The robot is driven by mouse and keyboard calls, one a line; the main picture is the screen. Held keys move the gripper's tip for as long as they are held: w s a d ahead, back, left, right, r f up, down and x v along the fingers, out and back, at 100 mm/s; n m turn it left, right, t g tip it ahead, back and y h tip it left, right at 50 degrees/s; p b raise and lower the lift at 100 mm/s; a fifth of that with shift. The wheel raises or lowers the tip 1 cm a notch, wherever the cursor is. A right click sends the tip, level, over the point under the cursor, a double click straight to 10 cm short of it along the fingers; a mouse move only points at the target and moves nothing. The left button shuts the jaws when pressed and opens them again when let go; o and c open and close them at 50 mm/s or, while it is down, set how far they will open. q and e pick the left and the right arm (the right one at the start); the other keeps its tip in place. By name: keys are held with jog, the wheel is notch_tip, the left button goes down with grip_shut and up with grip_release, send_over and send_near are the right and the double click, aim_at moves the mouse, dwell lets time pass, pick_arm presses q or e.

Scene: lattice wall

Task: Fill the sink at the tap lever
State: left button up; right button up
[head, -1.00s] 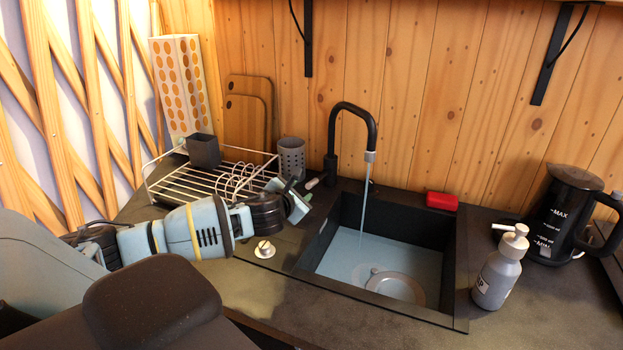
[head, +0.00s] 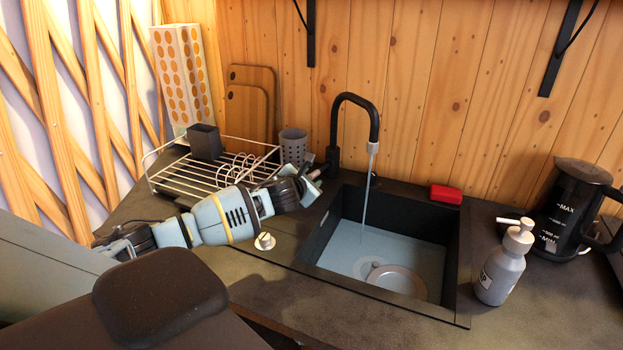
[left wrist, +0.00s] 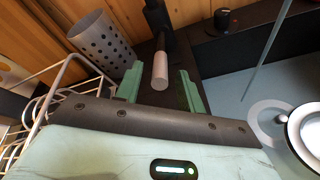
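The black tap (head: 352,120) stands behind the sink, and a stream of water (head: 368,195) runs from its spout. The black sink (head: 455,250) holds blue-looking water with a round pale dish (head: 397,280) in it. The tap lever (head: 315,174) sticks out at the left of the tap base; its pale tip (left wrist: 160,71) shows in the left wrist view. My left gripper (head: 306,183) is at the lever. Its green fingers (left wrist: 160,92) are apart, one on each side of the lever's tip, with gaps visible. My right gripper is not in view.
A wire dish rack (head: 205,180) and a perforated grey cup (head: 293,146) stand left of the tap. A red sponge-like block (head: 446,194) lies behind the sink. A soap bottle (head: 502,265) and a kettle (head: 567,210) stand to the right. A round knob (head: 264,241) is left of the sink.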

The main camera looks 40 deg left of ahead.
pick_arm(q)
jog(key=shift+w+a, duration=0.1)
jog(key=shift+w, duration=0.1)
grip_shut()
dwell(0.3)
